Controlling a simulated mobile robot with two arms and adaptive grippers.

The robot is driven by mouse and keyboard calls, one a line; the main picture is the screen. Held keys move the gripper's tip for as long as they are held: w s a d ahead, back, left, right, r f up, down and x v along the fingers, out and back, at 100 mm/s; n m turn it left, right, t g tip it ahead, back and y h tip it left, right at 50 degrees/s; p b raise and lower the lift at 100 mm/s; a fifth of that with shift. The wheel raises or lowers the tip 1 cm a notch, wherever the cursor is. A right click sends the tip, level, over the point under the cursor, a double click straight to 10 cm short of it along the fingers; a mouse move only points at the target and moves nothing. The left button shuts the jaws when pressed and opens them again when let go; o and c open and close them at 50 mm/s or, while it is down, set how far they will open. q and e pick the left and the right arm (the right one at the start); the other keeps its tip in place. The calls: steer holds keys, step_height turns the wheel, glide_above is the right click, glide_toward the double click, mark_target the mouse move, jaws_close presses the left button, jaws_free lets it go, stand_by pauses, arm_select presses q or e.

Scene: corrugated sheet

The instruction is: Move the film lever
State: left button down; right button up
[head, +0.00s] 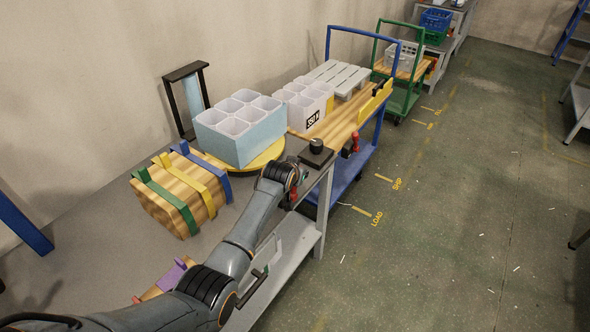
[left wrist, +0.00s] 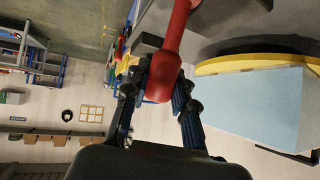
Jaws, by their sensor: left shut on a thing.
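A red lever (left wrist: 164,78) with a rounded end lies between the two fingers of my left gripper (left wrist: 158,98) in the left wrist view. The gripper is shut on it. In the head view my left gripper (head: 298,178) is at the right edge of the grey bench, mostly hidden behind its own wrist. A small bit of red shows beside it. A black frame with a pale blue film roll (head: 193,97) stands at the wall. My right gripper is not in view.
A pale blue crate with white cells (head: 236,144) sits on a yellow round turntable (head: 268,156). A strapped wooden bundle (head: 158,200) lies to its left. A black knob box (head: 316,154) is close to the gripper.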

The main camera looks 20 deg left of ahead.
arm_select(q)
steer(key=shift+w+d+g, duration=0.1)
steer(key=shift+w+g, duration=0.2)
steer(key=shift+g, duration=0.1)
steer(key=shift+f, duration=0.1)
steer(key=c, duration=1.1)
jaws_free()
steer(key=shift+o, duration=0.2)
steer(key=v, duration=1.2)
steer(key=shift+d, duration=0.2)
steer(key=shift+w, duration=0.1)
